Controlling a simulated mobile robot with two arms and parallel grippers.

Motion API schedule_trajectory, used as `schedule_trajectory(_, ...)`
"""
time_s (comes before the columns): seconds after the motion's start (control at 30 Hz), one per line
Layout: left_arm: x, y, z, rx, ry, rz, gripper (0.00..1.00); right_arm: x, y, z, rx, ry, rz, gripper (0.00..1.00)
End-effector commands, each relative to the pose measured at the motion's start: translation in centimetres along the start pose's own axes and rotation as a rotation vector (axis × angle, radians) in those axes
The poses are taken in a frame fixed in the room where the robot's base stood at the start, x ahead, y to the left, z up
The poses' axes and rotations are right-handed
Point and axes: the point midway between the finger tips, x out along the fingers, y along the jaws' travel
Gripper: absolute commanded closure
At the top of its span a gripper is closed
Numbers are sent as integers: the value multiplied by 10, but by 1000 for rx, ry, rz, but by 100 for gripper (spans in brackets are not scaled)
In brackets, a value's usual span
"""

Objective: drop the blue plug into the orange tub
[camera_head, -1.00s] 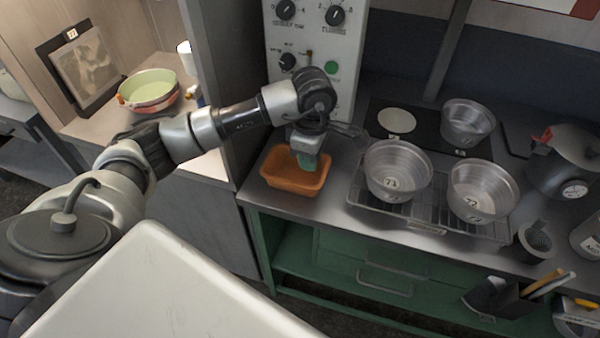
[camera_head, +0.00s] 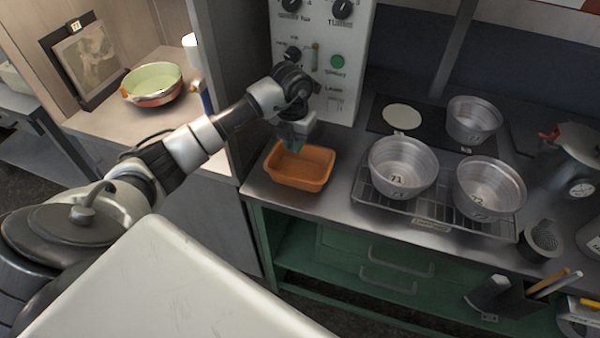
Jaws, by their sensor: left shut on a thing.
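The orange tub (camera_head: 300,181) sits on the metal counter, left of the rack with the pans. My left gripper (camera_head: 293,143) is over the tub's back left part, pointing down, and is shut on a small blue-green piece, the blue plug (camera_head: 292,146). The plug is small and partly hidden by the gripper, so its shape is not clear. The part of the tub floor that shows looks bare. My right gripper is not in view.
Two metal pans (camera_head: 403,168) and (camera_head: 489,189) stand on a wire rack (camera_head: 432,222) right of the tub. Another pan (camera_head: 474,120) stands behind. A control panel (camera_head: 345,75) rises behind the tub. The counter's front edge is close before the tub.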

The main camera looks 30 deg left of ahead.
Motion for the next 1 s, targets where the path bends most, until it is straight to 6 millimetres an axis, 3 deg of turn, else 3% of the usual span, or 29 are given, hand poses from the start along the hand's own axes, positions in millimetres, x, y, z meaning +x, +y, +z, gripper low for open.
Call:
schedule_trajectory(0.03,12,0,0,1,1,-2,100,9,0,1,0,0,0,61)
schedule_trajectory(0.2,28,0,0,2,0,-1,100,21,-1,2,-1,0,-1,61)
schedule_trajectory(0.53,31,0,0,2,0,-1,100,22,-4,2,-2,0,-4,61)
schedule_trajectory(0.57,31,0,0,2,0,0,83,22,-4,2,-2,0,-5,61)
schedule_trajectory(0.73,31,0,0,3,-1,0,57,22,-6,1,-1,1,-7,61)
schedule_trajectory(1.0,31,0,0,3,-1,0,55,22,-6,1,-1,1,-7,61)
